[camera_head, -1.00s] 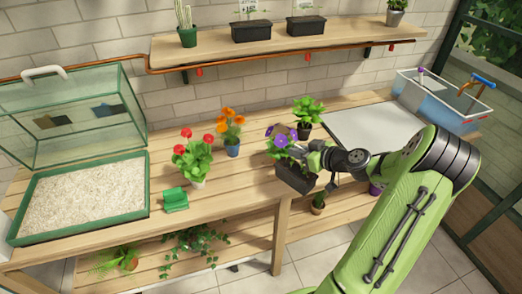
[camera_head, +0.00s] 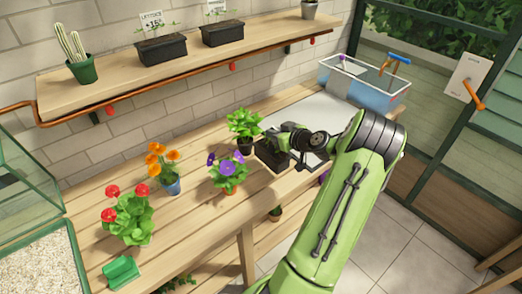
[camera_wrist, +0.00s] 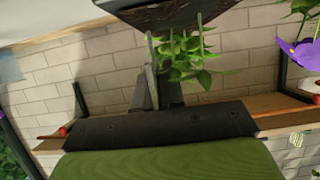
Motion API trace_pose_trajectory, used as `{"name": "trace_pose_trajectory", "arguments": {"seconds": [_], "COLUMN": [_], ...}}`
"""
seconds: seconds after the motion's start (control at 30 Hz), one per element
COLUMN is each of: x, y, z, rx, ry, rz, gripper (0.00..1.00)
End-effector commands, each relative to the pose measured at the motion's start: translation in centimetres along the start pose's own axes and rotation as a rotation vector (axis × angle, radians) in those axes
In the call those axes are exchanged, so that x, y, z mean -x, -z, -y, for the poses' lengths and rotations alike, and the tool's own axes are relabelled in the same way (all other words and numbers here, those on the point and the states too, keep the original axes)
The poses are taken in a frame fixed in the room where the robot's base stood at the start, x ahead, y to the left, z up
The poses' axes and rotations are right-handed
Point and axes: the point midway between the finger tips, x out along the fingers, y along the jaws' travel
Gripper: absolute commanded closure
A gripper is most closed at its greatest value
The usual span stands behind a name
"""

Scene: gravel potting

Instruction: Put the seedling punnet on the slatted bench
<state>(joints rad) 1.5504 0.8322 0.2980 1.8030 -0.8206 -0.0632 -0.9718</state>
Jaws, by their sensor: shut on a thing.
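My gripper (camera_head: 290,150) is shut on a dark seedling punnet (camera_head: 272,156). In the head view it appears over the slatted bench (camera_head: 195,215), right of the purple-flowered plant and close to a leafy green plant. Whether it touches the bench is unclear. In the wrist view, which is upside down, the punnet (camera_wrist: 185,14) spans the top with brown soil at its rim, and the gripper fingers (camera_wrist: 174,38) reach it. Green leaves show past its rim; I cannot tell if they are its seedlings or the plant behind.
The purple-flowered plant (camera_head: 228,170), leafy plant (camera_head: 243,125), orange flowers (camera_head: 164,165) and red flowers (camera_head: 127,215) stand on the bench. A white tray (camera_head: 310,112) and a blue-water tank (camera_head: 362,85) lie beyond my gripper. Two punnets (camera_head: 162,49) (camera_head: 222,33) stand on the wall shelf.

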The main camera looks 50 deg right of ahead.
Motion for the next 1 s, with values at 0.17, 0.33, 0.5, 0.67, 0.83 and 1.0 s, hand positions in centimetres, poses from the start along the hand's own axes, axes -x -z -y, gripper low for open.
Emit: {"name": "trace_pose_trajectory", "arguments": {"seconds": [0.17, 0.33, 0.5, 0.67, 0.83, 1.0], "x": [-1.0, -2.1, -2.1, -2.2, -2.2, -2.2], "y": [-2.4, -5.0, -5.0, -5.3, -5.3, -5.3], "z": [0.0, 0.0, 0.0, 0.0, 0.0, 0.0], "rx": [0.0, 0.0, 0.004, 0.004, 0.003, 0.003], "ry": [0.001, 0.001, 0.0, 0.0, 0.0, 0.0], "rz": [-0.002, -0.002, -0.002, -0.002, -0.001, -0.001], "gripper": [1.0, 1.0, 1.0, 1.0, 0.72, 0.66]}}
